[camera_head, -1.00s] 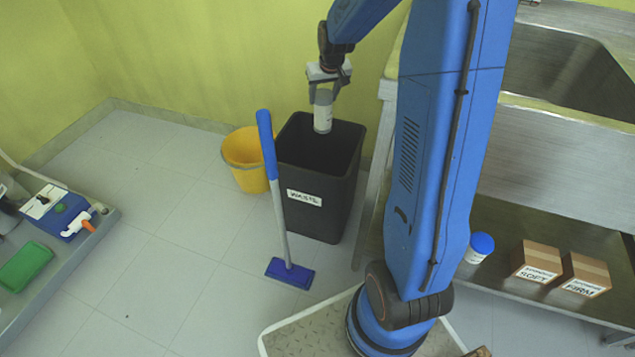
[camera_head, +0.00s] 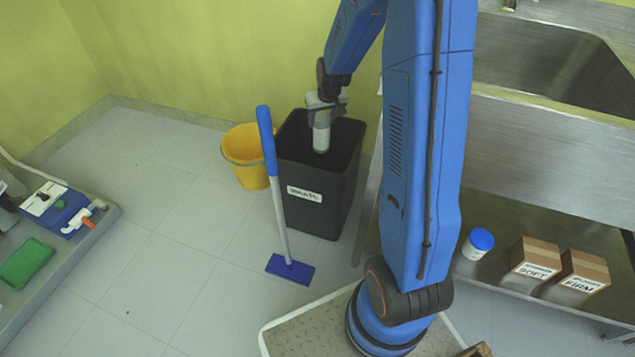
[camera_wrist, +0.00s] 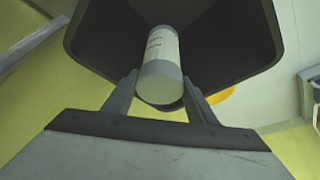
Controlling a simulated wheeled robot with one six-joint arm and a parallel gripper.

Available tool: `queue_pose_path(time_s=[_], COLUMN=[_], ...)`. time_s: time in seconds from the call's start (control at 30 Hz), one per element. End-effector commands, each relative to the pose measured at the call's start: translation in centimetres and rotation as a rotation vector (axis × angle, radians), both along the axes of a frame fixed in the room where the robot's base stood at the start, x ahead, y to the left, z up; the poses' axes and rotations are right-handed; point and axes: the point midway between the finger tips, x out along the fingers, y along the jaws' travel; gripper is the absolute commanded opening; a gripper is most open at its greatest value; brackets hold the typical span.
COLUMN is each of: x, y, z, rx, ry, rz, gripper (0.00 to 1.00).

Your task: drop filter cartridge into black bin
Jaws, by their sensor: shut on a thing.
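The filter cartridge (camera_head: 321,137) is a white and grey cylinder, held upright in the head view. My gripper (camera_head: 322,117) is shut on its upper part, over the opening of the black bin. The cartridge's lower end reaches down to about the level of the bin's mouth. The black bin (camera_head: 315,205) stands on the floor with a white label on its front. In the wrist view, the cartridge (camera_wrist: 160,62) sits between the two fingers of my gripper (camera_wrist: 160,92), with the dark inside of the bin (camera_wrist: 225,50) beyond it.
A yellow bucket (camera_head: 243,158) stands left of the bin. A blue-handled squeegee or mop (camera_head: 278,195) stands upright in front of it. A steel sink bench (camera_head: 540,140) is at the right, with two boxes and a blue-lidded jar (camera_head: 477,244) on its lower shelf.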

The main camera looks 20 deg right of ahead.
Motion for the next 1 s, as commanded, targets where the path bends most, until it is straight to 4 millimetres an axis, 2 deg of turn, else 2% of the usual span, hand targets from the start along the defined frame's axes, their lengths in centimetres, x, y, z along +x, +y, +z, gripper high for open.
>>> queue_pose_path(time_s=[0.33,0.37,0.4,0.43,0.77,1.0], x=[0.0,0.0,0.0,0.0,0.0,-0.8], y=[0.0,0.0,0.0,0.0,0.0,0.1], z=[-0.2,-0.2,-0.2,-0.2,-0.1,2.1], rx=[0.0,0.0,0.0,0.0,0.0,-0.001], ry=[-0.001,-0.001,-0.001,-0.001,-0.001,-0.004], rz=[0.0,0.0,0.0,0.0,0.0,0.0], gripper=[0.13,0.59,0.68,0.74,0.74,0.74])
